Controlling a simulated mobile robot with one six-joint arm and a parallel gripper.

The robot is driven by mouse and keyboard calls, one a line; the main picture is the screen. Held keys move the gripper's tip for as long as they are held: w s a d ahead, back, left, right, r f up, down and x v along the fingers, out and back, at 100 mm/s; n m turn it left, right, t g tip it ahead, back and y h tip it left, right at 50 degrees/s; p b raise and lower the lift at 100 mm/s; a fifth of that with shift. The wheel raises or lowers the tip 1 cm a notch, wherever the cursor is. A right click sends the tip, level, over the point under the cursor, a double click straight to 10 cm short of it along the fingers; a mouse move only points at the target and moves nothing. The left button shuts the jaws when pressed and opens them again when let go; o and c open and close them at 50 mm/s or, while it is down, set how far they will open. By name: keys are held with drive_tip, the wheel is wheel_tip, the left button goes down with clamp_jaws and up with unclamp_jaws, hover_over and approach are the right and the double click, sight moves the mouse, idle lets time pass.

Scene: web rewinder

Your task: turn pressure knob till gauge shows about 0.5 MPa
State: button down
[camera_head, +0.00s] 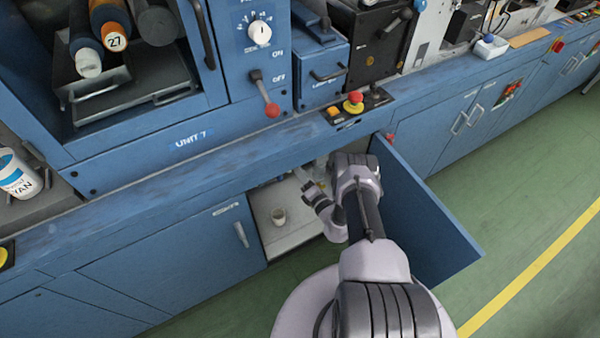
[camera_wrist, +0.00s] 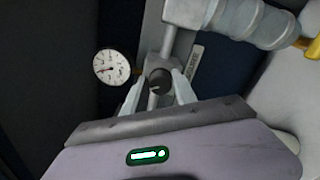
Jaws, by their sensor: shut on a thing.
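The round white pressure gauge (camera_wrist: 112,67) is left of the knob in the wrist view. Its face is tilted, and a short red mark or needle shows left of its centre; the figures are too small to read. The dark round pressure knob (camera_wrist: 160,79) sits on a grey fitting. My gripper (camera_wrist: 158,88) has one light finger on each side of the knob and is shut on it. In the head view my gripper (camera_head: 308,192) reaches into the open lower cabinet; the gauge and knob cannot be made out there.
The blue cabinet door (camera_head: 425,215) stands open just right of my arm. In the wrist view, a grey ribbed cylinder (camera_wrist: 245,20) with a yellow end lies close at the upper right.

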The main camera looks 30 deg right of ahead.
drive_tip(key=m, duration=0.6)
drive_tip(key=shift+f, duration=0.2)
drive_tip(key=shift+m, duration=0.3)
idle(0.3)
drive_tip(key=c, duration=1)
unclamp_jaws()
drive_tip(key=shift+s, duration=0.1)
drive_tip(key=s+p, duration=0.2)
drive_tip(key=s, duration=0.3)
drive_tip(key=s+p, duration=0.1)
drive_tip(key=s, duration=0.5)
drive_tip(key=s+p, duration=0.2)
drive_tip(key=s, duration=0.4)
drive_tip(key=shift+s+d+p, duration=0.15)
drive_tip(key=shift+d+p, duration=0.1)
drive_tip(key=shift+p, duration=0.1)
